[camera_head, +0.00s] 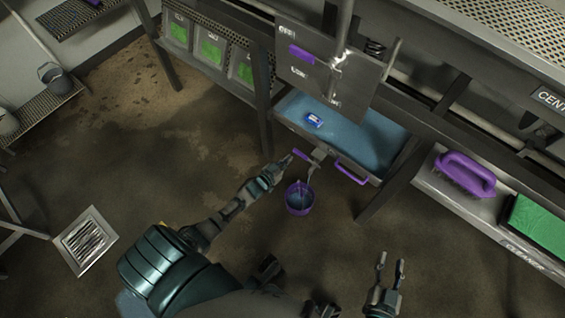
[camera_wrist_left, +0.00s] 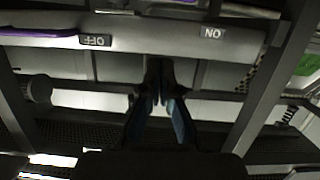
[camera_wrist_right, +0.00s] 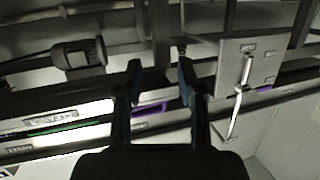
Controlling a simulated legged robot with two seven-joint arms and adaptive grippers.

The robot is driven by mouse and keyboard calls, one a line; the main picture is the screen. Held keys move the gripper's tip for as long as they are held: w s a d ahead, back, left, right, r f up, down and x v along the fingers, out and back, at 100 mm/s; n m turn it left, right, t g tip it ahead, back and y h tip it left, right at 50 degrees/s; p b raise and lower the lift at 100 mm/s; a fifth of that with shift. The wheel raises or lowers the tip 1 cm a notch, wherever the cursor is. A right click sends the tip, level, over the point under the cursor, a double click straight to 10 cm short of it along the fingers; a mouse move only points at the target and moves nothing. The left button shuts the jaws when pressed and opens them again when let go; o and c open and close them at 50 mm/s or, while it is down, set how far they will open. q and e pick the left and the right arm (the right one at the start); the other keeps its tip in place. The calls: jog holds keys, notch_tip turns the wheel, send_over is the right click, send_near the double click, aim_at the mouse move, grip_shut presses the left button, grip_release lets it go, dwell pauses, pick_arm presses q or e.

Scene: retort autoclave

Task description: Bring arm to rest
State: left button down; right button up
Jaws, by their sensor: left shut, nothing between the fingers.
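My left arm comes in from the left in the head view. Its gripper (camera_head: 286,160) is shut and empty, just in front of the blue basin and above left of a purple bucket (camera_head: 298,208). In the left wrist view the gripper fingers (camera_wrist_left: 163,98) are together, pointing at a pale bar with labels. My right gripper (camera_head: 390,265) is open and empty over the floor at the lower right. In the right wrist view its fingers (camera_wrist_right: 158,80) stand apart with nothing between them.
A blue basin (camera_head: 372,135) with a small blue and white item (camera_head: 313,120) has a purple handle (camera_head: 351,174). A lever panel (camera_head: 325,70) stands above. A purple brush (camera_head: 465,173) lies on the right shelf. The floor at the left is mostly clear, with a drain (camera_head: 85,241).

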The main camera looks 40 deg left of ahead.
pick_arm(q)
jog(key=shift+s+a, duration=0.15)
jog(key=shift+s, duration=0.5)
pick_arm(e)
jog(key=shift+s+f+g+h, duration=0.3)
jog(key=shift+f+g, duration=0.3)
jog(key=shift+f, duration=0.15)
pick_arm(q)
jog(key=shift+r, duration=0.1)
pick_arm(e)
jog(key=shift+d, duration=0.1)
